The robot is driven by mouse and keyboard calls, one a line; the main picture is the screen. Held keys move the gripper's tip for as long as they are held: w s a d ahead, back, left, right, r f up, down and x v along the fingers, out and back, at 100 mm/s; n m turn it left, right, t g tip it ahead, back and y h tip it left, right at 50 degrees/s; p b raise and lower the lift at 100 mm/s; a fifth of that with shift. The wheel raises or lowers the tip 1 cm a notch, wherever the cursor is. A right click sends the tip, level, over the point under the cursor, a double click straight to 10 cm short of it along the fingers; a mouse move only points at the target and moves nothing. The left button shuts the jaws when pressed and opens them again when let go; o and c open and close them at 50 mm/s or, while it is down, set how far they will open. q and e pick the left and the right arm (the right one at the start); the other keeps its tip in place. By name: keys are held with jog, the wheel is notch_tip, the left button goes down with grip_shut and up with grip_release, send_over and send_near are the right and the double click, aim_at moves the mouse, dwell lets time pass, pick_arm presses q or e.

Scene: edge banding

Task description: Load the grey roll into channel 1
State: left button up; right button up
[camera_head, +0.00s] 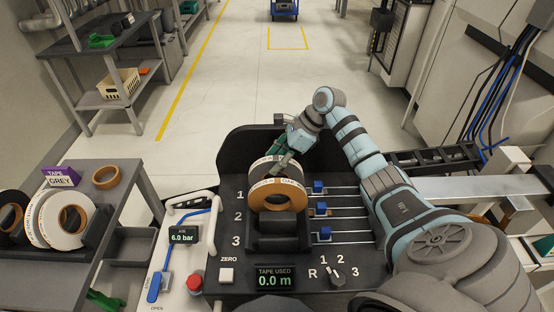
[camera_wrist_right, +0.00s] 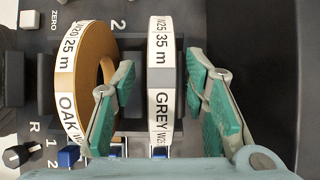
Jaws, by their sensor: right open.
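The grey roll (camera_wrist_right: 161,75), its rim printed GREY and 35 m, stands upright at the rear of the machine's roll holder. In the head view the grey roll (camera_head: 262,168) is level with the label 1, partly hidden by the tan OAK roll and my gripper. My right gripper (camera_head: 287,162) reaches down over it from behind. In the wrist view the green-padded fingers of my right gripper (camera_wrist_right: 165,85) are open, one on each side of the grey roll, with gaps visible. Whether the roll is fully seated is hidden. My left gripper is not in view.
The OAK roll (camera_head: 278,194) stands just in front, close to one finger. Blue clamps (camera_head: 319,187) on rails lie to the right. A side table (camera_head: 110,205) at left holds more rolls (camera_head: 62,218) and a purple TAPE GREY box (camera_head: 61,177). The display (camera_head: 275,278) reads 0.0 m.

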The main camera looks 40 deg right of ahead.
jog(key=shift+r, duration=0.1)
jog(key=v, duration=1.2)
jog(key=shift+r, duration=0.2)
